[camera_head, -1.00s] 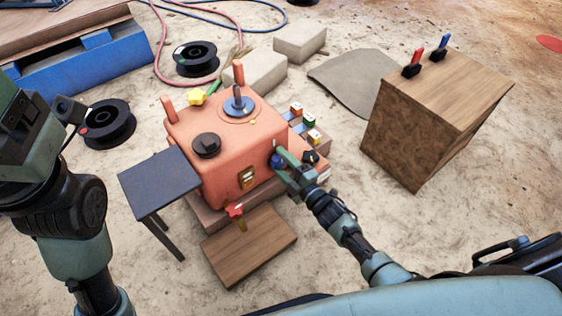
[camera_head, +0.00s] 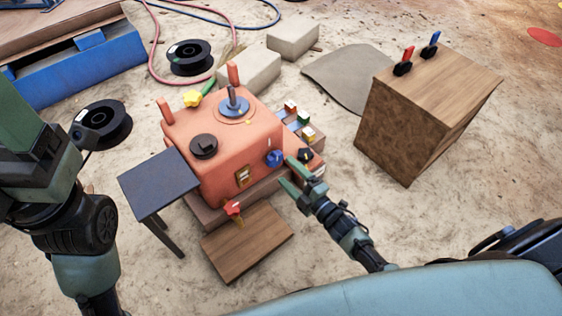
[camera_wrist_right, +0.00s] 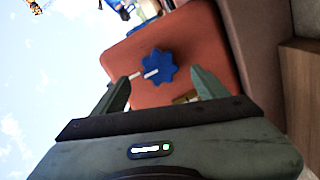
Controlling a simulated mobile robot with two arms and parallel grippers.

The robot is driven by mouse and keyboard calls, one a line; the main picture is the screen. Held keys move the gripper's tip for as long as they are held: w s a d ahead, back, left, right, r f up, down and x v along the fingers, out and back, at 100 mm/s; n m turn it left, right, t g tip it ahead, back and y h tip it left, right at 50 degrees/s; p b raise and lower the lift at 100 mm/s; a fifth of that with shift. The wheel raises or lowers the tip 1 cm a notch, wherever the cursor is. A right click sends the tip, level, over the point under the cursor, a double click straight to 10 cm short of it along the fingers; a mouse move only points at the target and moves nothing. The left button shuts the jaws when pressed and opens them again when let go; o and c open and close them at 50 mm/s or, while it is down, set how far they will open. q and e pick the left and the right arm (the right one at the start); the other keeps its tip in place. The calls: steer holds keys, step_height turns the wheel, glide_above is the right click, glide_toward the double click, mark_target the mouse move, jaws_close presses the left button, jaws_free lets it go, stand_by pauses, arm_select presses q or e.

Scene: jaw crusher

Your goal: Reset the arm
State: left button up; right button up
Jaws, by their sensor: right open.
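The orange jaw crusher box (camera_head: 215,140) stands on the sand in the middle of the head view. A blue star-shaped knob (camera_head: 274,158) sits on its side and faces my right gripper. My right gripper (camera_head: 289,173) is open and empty, just off the knob, apart from it in the head view. In the right wrist view the blue knob (camera_wrist_right: 158,67), with a white mark, shows beyond and between the open fingers (camera_wrist_right: 160,88). My left arm comes in at the left edge of the head view; its gripper is out of the picture.
A dark small table (camera_head: 158,183) stands left of the crusher and a wooden board (camera_head: 246,243) lies in front. A wooden block (camera_head: 420,110) with red and blue levers stands right. Black spools (camera_head: 102,125) and grey blocks (camera_head: 293,40) lie behind. Sand between crusher and wooden block is mostly free.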

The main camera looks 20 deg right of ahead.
steer(key=shift+s+d, duration=0.25)
steer(key=shift+s, duration=0.4)
